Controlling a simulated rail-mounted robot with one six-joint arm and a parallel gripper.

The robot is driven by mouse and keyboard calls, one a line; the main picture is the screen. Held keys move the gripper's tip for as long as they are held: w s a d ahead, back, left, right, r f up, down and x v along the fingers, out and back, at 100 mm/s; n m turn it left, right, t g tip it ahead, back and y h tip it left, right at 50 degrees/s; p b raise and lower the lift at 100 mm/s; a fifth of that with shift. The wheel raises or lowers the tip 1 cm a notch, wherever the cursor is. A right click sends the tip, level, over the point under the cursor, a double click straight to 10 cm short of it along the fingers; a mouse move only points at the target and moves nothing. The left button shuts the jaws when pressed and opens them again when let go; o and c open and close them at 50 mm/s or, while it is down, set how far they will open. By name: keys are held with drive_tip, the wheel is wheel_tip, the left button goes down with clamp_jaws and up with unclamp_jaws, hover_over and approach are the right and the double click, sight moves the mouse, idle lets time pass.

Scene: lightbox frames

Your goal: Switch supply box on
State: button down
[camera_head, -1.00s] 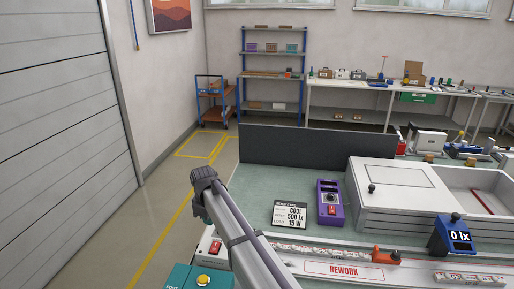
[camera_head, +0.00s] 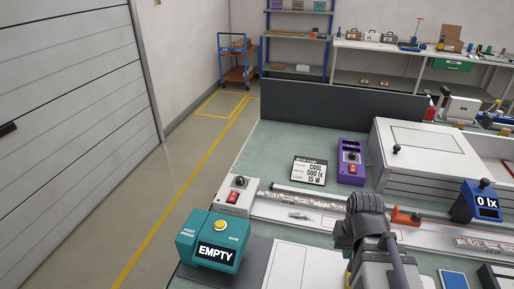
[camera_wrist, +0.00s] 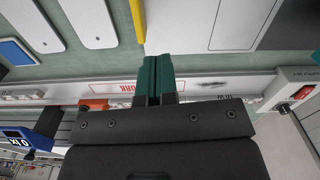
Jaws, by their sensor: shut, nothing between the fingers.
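A light grey box (camera_head: 238,195) with a black knob and a red rocker switch (camera_head: 233,197) sits at the left end of the rail. In the wrist view this box (camera_wrist: 296,85) is at the right edge, its red switch (camera_wrist: 302,92) showing. A purple box (camera_head: 351,163) with a knob and red switch stands further back. No readable label tells which is the supply box, and the switch positions are too small to tell. My gripper (camera_wrist: 158,62) is shut and empty, apart from both boxes. The head view hides its fingertips behind my arm.
A teal box reading EMPTY (camera_head: 211,243) with a yellow button stands in front of the grey box. The rail (camera_head: 310,212) carries an orange slider (camera_head: 405,216). A blue meter (camera_head: 484,203) reads 0 lx. A dark board (camera_head: 340,101) edges the bench's back.

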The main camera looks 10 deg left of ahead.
drive_tip(key=w+a+r+n+p, duration=0.1)
drive_tip(key=w+a+r+n, duration=0.1)
drive_tip(key=w+a, duration=0.5)
drive_tip(key=w+a+r+n+p, duration=0.2)
drive_tip(key=w+a, duration=0.3)
drive_tip(key=a, duration=0.5)
drive_tip(key=n+t+p, duration=0.1)
drive_tip(key=n, duration=0.9)
hover_over(234, 193)
drive_tip(key=s+a, duration=0.1)
drive_tip(key=s, duration=0.1)
drive_tip(key=f+n+b, duration=0.1)
drive_tip(key=f+b, duration=0.3)
drive_tip(key=w+f+b, duration=0.1)
drive_tip(key=f+b, duration=0.3)
drive_tip(key=b, duration=0.1)
drive_tip(key=d+f+n+b, duration=0.1)
drive_tip(key=f+b, duration=0.4)
drive_tip(key=shift+w+n+t, duration=0.3)
